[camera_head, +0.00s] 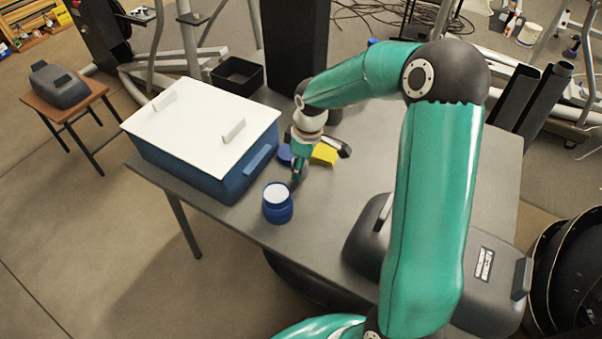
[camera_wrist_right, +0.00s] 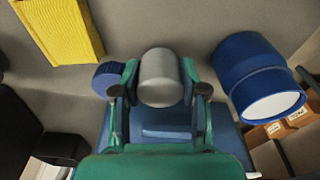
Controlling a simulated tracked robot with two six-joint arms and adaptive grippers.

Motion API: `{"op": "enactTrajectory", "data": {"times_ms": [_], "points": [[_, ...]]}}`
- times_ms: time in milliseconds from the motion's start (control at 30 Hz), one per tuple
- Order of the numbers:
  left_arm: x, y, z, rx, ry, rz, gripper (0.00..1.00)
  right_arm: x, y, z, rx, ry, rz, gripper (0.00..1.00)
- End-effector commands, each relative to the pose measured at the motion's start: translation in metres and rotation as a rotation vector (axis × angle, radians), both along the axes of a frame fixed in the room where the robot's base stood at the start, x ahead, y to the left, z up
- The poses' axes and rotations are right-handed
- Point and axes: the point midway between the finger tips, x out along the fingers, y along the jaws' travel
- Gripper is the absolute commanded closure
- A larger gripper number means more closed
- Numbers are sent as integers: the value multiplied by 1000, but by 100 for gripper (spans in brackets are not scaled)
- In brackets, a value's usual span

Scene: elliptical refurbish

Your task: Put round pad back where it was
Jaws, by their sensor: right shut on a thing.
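My right gripper (camera_head: 298,172) is low over the table near its front left edge, between the blue jar and the yellow block. In the wrist view its fingers (camera_wrist_right: 160,88) are shut on a grey, rounded, cylinder-like piece (camera_wrist_right: 159,72). A short dark blue round piece (camera_wrist_right: 107,76) sits just outside one finger; it also shows behind the gripper in the head view (camera_head: 284,154). I cannot tell which of these two is the round pad. My left gripper is not in view.
A blue jar with a white top (camera_head: 277,203) stands close by at the table's edge. A yellow block (camera_head: 324,155) lies behind the gripper. A blue bin with a white lid (camera_head: 203,125) fills the left; a black tray (camera_head: 238,74) is behind. A dark grey case (camera_head: 375,238) is at the right.

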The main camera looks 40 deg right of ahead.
Motion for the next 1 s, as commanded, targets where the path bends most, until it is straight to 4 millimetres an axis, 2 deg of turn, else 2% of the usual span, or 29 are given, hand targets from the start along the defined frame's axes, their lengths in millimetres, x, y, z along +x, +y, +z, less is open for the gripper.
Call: {"op": "enactTrajectory", "data": {"times_ms": [100,233,600,633,767,1000], "points": [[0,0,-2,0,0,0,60,0,0,-19,1,4,1,90],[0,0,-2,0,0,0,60,0,0,-33,1,3,1,90],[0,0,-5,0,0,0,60,0,1,-38,1,0,1,90],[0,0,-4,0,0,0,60,0,1,-37,0,0,1,54],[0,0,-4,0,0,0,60,0,1,-36,0,0,1,32],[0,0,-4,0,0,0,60,0,1,-36,0,0,1,32]]}}
